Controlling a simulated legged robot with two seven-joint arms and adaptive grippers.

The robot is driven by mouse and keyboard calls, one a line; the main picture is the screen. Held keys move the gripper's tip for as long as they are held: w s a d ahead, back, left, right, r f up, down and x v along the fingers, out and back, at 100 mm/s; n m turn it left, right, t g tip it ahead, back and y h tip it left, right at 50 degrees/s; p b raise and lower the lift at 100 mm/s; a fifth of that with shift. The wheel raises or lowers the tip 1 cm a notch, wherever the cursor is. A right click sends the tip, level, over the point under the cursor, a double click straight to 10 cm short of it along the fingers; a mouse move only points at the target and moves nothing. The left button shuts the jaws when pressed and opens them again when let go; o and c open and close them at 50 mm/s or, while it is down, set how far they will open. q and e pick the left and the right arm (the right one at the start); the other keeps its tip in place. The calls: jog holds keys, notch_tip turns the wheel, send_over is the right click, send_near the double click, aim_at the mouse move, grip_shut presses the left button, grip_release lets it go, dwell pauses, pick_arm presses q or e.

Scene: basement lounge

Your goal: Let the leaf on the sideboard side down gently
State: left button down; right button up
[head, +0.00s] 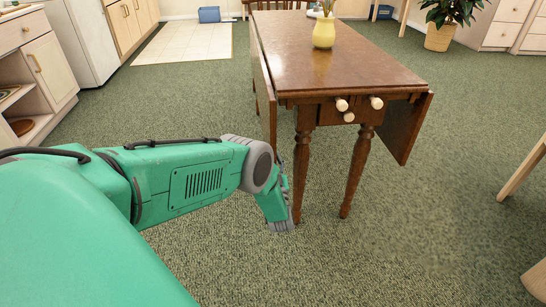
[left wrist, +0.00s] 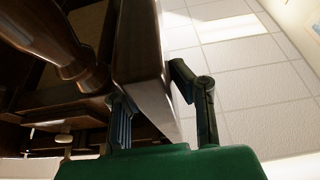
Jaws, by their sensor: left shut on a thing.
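The brown drop-leaf table (head: 335,52) stands ahead of me. Its left leaf (head: 265,92), on the side of the cream cabinet, hangs steeply, close to vertical. Its right leaf (head: 405,127) hangs down, slanting a little outward. My left gripper (head: 280,200) is low at the near end of the left leaf, partly hidden by my wrist. In the left wrist view, my left gripper (left wrist: 152,92) has one finger on each side of the left leaf's edge (left wrist: 147,65) and is shut on it. My right gripper is not in view.
A yellow vase (head: 324,32) stands on the tabletop. Cream knobs (head: 349,117) stick out at the table's near end, above turned legs (head: 356,170). The cream cabinet (head: 42,65) is at far left. Green carpet between cabinet and table is clear. Pale furniture legs (head: 522,172) are at right.

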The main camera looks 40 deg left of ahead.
pick_arm(q)
jog(key=shift+w+f, duration=0.1)
jog(key=shift+w, duration=0.05)
jog(key=c, duration=1.4)
grip_release()
jog(key=shift+d+f, duration=0.1)
jog(key=shift+w+f, duration=0.1)
jog(key=shift+w, duration=0.05)
jog(key=v, duration=1.2)
